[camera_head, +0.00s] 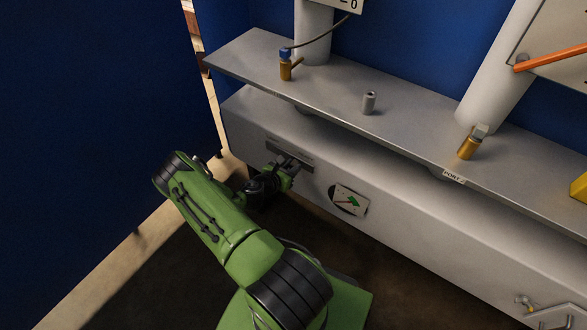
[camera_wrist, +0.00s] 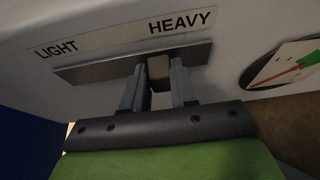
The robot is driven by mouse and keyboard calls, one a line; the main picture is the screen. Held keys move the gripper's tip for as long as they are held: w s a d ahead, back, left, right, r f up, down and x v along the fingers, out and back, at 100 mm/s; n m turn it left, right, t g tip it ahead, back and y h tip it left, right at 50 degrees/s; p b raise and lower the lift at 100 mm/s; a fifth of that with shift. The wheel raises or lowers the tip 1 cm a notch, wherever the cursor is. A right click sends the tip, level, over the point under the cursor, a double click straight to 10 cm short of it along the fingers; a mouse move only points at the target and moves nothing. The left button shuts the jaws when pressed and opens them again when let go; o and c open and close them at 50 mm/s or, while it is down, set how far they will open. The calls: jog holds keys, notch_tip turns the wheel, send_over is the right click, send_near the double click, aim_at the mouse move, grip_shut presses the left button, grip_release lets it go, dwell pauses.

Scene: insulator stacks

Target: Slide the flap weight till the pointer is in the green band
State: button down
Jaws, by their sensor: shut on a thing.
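The flap weight (camera_wrist: 158,67) is a small brownish block on a grey rail (camera_wrist: 95,72) under a label strip reading LIGHT at left and HEAVY at right. It sits right of the rail's middle, toward HEAVY. My gripper (camera_wrist: 158,86) is shut on it, one finger on each side. In the head view my gripper (camera_head: 287,172) is at the slot on the cabinet front and hides the weight. The round dial (camera_head: 348,201) is to the right, with a green patch and a thin red line. It is partly cut off in the wrist view (camera_wrist: 285,66).
A grey shelf (camera_head: 420,135) juts out above the cabinet front, carrying brass valves (camera_head: 286,68) (camera_head: 468,146) and a small grey post (camera_head: 369,102). A blue wall (camera_head: 90,120) stands at left. A metal handle (camera_head: 540,312) is at lower right.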

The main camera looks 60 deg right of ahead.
jog(key=shift+w+d, duration=0.1)
jog(key=shift+w, duration=0.25)
jog(key=c, duration=0.9)
grip_release()
jog(key=p+v, duration=0.2)
jog(key=v, duration=1.4)
jog(key=shift+f, duration=0.1)
